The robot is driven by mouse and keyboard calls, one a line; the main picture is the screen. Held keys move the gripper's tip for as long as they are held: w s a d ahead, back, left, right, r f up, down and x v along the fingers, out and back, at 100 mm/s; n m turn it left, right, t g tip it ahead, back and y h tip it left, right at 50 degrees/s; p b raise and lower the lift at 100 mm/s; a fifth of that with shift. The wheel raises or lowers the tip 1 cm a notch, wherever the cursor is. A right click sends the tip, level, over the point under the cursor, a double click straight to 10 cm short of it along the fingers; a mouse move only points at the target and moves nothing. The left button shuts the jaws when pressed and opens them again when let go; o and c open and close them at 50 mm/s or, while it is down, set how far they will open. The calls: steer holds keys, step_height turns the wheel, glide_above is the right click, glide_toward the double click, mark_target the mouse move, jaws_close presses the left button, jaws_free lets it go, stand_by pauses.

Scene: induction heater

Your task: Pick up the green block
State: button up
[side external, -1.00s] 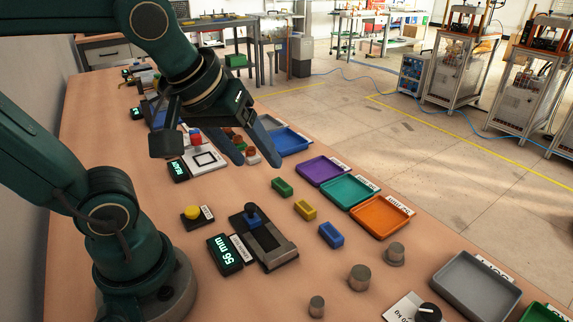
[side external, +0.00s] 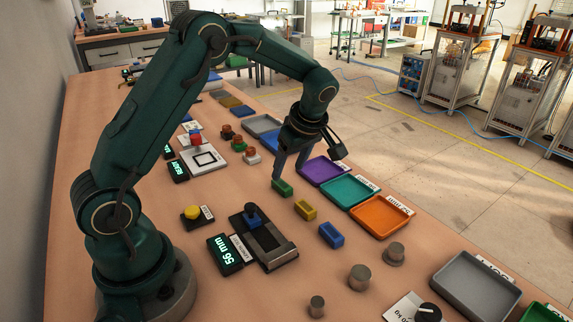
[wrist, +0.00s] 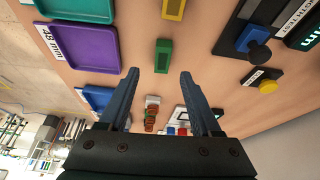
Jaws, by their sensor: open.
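The green block (side external: 282,188) lies on the table, left of the purple tray, at the far end of a row with a yellow block (side external: 305,209) and a blue block (side external: 331,235). My gripper (side external: 289,170) points down, with its fingertips just above and beside the green block in the side view. In the wrist view the gripper (wrist: 159,73) is open and empty. There the green block (wrist: 163,56) shows ahead of the fingertips, in line with the gap between them.
Purple (side external: 320,171), teal (side external: 350,190) and orange (side external: 381,216) trays stand to the right of the blocks. Metal cylinders (side external: 359,277) stand nearer the camera. Table around the blocks is clear.

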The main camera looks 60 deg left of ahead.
mark_target(282, 184)
steer(key=shift+s+x, duration=0.2)
steer(key=shift+x, duration=2.6)
steer(key=shift+d, duration=0.1)
jaws_close()
